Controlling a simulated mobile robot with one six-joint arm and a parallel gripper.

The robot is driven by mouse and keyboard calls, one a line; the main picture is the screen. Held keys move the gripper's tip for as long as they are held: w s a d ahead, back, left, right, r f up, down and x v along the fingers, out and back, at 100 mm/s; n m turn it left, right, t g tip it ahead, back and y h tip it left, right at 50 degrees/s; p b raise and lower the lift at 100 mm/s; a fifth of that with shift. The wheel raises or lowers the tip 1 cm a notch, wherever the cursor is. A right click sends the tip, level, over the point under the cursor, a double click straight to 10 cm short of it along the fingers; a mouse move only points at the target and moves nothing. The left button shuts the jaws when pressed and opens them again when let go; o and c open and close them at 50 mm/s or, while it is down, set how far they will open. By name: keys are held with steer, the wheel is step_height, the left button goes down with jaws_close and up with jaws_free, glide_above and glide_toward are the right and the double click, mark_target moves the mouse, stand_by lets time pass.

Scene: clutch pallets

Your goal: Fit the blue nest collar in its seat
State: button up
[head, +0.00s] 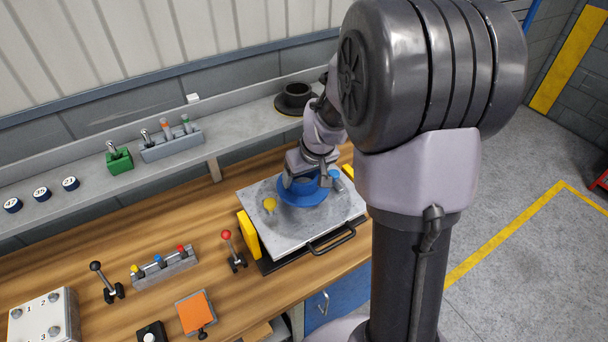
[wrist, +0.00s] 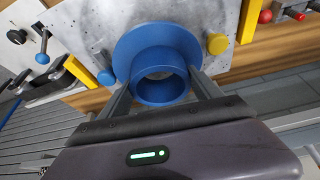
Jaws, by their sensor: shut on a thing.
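The blue nest collar (head: 303,197) is a short tube with a wide flange. It is over the grey pallet plate (head: 342,213) in the head view. In the wrist view the collar (wrist: 158,50) has its flange toward the plate and its open tube toward me. My gripper (wrist: 161,88) is shut on the tube, one finger on each side; it also shows in the head view (head: 308,178). The collar hides the plate under it, so I see no seat and cannot tell whether the flange touches the plate.
A yellow knob (head: 269,204) and a blue knob (head: 334,174) stand on the plate close beside the collar. A yellow block (head: 248,235) borders the plate's left side. A black handle (head: 331,240) is at its front. A red-topped lever (head: 232,250) stands left of it.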

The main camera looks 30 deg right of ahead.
steer(key=shift+f, duration=0.15)
stand_by(0.4)
steer(key=shift+f+b, duration=0.45)
steer(key=shift+b, duration=0.35)
steer(key=shift+f+b, duration=1.85)
steer(key=shift+b, duration=0.15)
steer(key=o, duration=1.7)
steer(key=shift+o, duration=0.3)
step_height(320, 180, up, 7)
steer(key=p, duration=0.5)
steer(key=shift+r, duration=0.1)
